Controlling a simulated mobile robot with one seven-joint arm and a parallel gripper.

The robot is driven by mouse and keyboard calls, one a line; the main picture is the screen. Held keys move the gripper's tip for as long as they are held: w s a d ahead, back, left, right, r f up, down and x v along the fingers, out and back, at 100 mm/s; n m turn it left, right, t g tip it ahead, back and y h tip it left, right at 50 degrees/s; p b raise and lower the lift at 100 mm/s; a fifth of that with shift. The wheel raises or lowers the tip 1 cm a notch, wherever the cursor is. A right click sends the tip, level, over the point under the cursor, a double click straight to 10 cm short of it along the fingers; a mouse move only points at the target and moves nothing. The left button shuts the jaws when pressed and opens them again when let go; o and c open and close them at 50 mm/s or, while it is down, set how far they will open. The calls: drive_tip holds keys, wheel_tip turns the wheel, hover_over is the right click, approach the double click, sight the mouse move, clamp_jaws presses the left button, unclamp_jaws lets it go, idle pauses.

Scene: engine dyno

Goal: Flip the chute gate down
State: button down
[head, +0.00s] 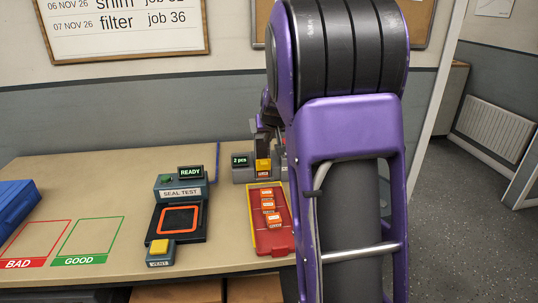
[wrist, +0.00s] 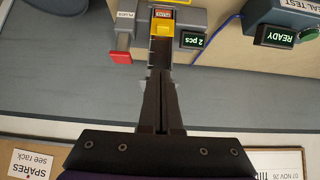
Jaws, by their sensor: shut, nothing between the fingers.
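A grey dispenser with a "2 pcs" display (head: 240,161) stands at the back of the bench. It also shows at the top of the wrist view, with its display (wrist: 192,41) right of a dark chute channel (wrist: 159,52). A yellow flap-like part (wrist: 163,27), apparently the gate, sits at the channel's far end; it also shows in the head view (head: 263,165). My gripper (wrist: 160,76) is shut and empty, its tips in line with the channel's near end. Whether they touch it is unclear. In the head view my arm hides most of the gripper and the dispenser's right side.
A red tray (head: 284,241) with several orange pieces lies in front of the dispenser. The seal tester (head: 182,192) stands to its left. A red knob (wrist: 121,57) sticks out beside the channel in the wrist view. The bench's back left is clear.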

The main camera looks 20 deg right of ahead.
idle(0.3)
drive_tip(key=b, duration=0.1)
hover_over(264, 160)
drive_tip(key=s, duration=0.3)
drive_tip(key=f, duration=0.7)
drive_tip(key=shift+w+a+f, duration=0.1)
drive_tip(key=shift+a, duration=0.25)
wheel_tip(264, 160, down, 2)
drive_tip(key=shift+f, duration=0.25)
drive_tip(key=shift+f+b, duration=0.35)
drive_tip(key=shift+f, duration=0.3)
